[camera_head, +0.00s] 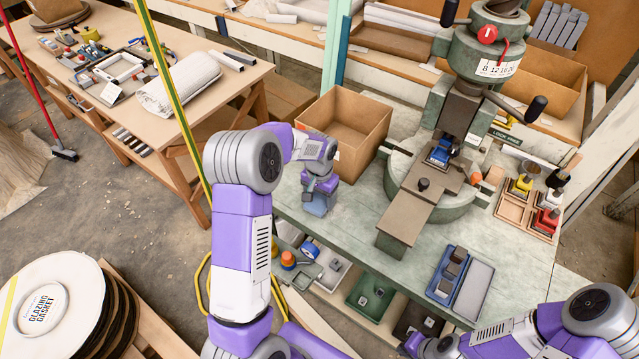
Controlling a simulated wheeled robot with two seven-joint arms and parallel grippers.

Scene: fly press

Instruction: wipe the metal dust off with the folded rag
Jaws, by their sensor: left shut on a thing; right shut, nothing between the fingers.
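My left gripper (321,188) is over the left part of the green bench top (350,228), in front of the cardboard box. It is shut on a small blue-grey folded rag (317,206), which is at or just above the bench; contact cannot be told. The fly press (462,125) stands to the right, with a brown slide plate (412,212) reaching forward and a blue block (440,152) under its ram. I cannot make out metal dust at this size. My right gripper (418,344) is at the bottom edge, low in front of the bench, shut and empty.
An open cardboard box (345,125) stands behind my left gripper. A blue tray (460,283) with dark blocks sits at the front right of the bench. A wooden tray with coloured stamps (528,205) is at the right. Bare bench lies between the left gripper and the press.

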